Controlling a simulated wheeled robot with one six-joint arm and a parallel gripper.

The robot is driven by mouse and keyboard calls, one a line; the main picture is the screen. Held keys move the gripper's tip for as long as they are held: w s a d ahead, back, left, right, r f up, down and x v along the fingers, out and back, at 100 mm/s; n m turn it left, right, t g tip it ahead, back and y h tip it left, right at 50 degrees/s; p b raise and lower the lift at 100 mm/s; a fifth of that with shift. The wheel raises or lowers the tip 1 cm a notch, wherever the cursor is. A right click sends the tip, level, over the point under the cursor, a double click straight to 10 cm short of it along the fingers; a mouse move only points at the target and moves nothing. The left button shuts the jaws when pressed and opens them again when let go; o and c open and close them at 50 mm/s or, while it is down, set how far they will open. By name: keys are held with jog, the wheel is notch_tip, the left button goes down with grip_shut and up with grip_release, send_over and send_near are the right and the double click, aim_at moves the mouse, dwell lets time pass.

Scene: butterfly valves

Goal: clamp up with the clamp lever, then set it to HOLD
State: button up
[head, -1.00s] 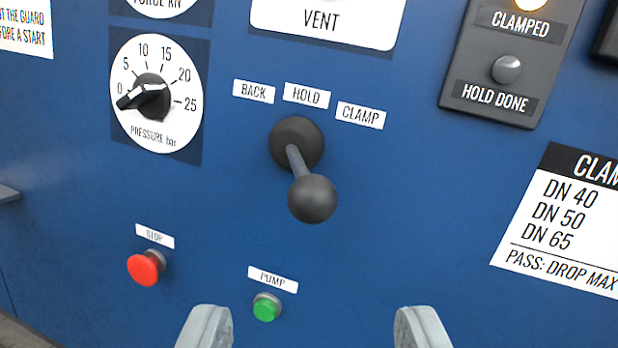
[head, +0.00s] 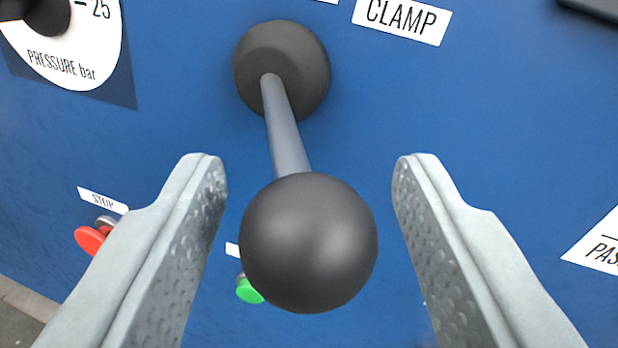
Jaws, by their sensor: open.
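The clamp lever has a round black knob (head: 308,243) on a grey rod (head: 285,130) that comes out of a black hub (head: 281,68) on the blue panel. The rod points toward me and slightly down in the picture. My gripper (head: 309,170) is open, with one finger on each side of the knob and a gap on both sides. The CLAMP label (head: 402,18) is up and right of the hub. The HOLD label is almost wholly out of view, and the clamped lamp is out of view.
The red stop button (head: 92,238) is behind my left finger. The green pump button (head: 249,290) is partly hidden behind the knob. The pressure gauge (head: 75,62) is cut off at upper left. The panel (head: 480,120) around the lever is otherwise flat.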

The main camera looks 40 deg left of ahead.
jog(key=shift+c, duration=0.4)
grip_shut()
jog(key=shift+s+a+r+m+t+h, duration=0.1)
jog(key=shift+s+a+m+t+h, duration=0.35)
jog(key=shift+m+t+h, duration=0.2)
jog(key=shift+s+a+m+t+h, duration=0.35)
jog(key=shift+s+m+t+h, duration=0.2)
jog(key=shift+t+h, duration=0.15)
jog(key=shift+s+a+m+t+h, duration=0.45)
jog(key=shift+m+h, duration=0.2)
jog(key=shift+h, duration=0.3)
jog(key=shift+s+a+m+t+h, duration=0.3)
jog(key=shift+a+m+t+h, duration=0.3)
jog(key=shift+h, duration=0.3)
jog(key=shift+d, duration=0.15)
jog(key=shift+o, duration=0.4)
grip_release()
jog(key=shift+s+d, duration=0.1)
jog(key=shift+s, duration=0.05)
jog(key=v, duration=1.7)
